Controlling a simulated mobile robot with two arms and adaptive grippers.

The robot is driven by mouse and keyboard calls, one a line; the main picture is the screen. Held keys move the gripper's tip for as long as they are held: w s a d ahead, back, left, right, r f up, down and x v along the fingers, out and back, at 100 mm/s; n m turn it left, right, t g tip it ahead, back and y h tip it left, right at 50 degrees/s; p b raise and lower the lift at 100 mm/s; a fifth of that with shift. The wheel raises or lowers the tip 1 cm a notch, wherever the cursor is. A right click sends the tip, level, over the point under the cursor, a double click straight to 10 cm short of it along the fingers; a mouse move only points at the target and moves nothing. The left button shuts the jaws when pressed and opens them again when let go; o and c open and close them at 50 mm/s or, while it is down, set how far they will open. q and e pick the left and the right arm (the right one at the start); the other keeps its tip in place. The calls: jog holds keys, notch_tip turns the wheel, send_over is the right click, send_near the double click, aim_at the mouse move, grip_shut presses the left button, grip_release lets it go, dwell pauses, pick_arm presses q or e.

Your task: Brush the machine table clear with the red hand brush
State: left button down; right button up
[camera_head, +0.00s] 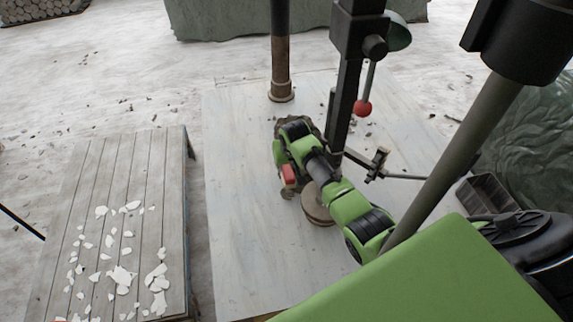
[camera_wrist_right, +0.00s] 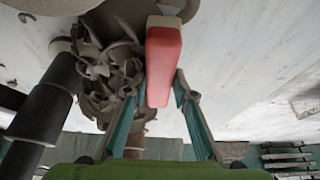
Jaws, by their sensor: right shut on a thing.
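The red hand brush (camera_head: 289,175) is in my right gripper, whose fingers are mostly hidden by my arm in the head view. In the right wrist view the red brush (camera_wrist_right: 163,65) stands between the two fingers of my right gripper (camera_wrist_right: 160,95), which is shut on it. Part of that brown heap (camera_head: 313,126) shows beside my wrist in the head view. The machine table under the heap is mostly hidden. My left gripper is out of view.
A round tan disc (camera_head: 317,207) sits below my forearm. A dark machine post (camera_head: 343,75) with a red-knobbed lever (camera_head: 363,107) and a metal column (camera_head: 280,55) rise close by. A slatted bench (camera_head: 110,180) with white shards stands left. The pale board (camera_head: 240,200) is largely clear.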

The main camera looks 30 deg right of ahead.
jog(key=shift+f, duration=0.3)
dwell(0.5)
jog(key=shift+w+f+b, duration=0.1)
jog(key=shift+w+b, duration=0.15)
jog(key=shift+b, duration=0.2)
jog(key=w+b, duration=0.2)
jog(key=w+d+b, duration=0.1)
jog(key=w+b, duration=0.1)
jog(key=shift+w+d, duration=0.15)
jog(key=shift+w, duration=0.05)
jog(key=w+b, duration=0.1)
jog(key=b, duration=0.1)
jog(key=w+b, duration=0.2)
jog(key=shift+d, duration=0.35)
jog(key=w+b, duration=0.1)
jog(key=b, duration=0.1)
jog(key=w+b, duration=0.1)
jog(key=b, duration=0.1)
jog(key=shift+w+d+b, duration=0.3)
jog(key=shift+w+d, duration=0.1)
jog(key=shift+w+b, duration=0.3)
jog(key=shift+b, duration=0.1)
jog(key=shift+r, duration=0.2)
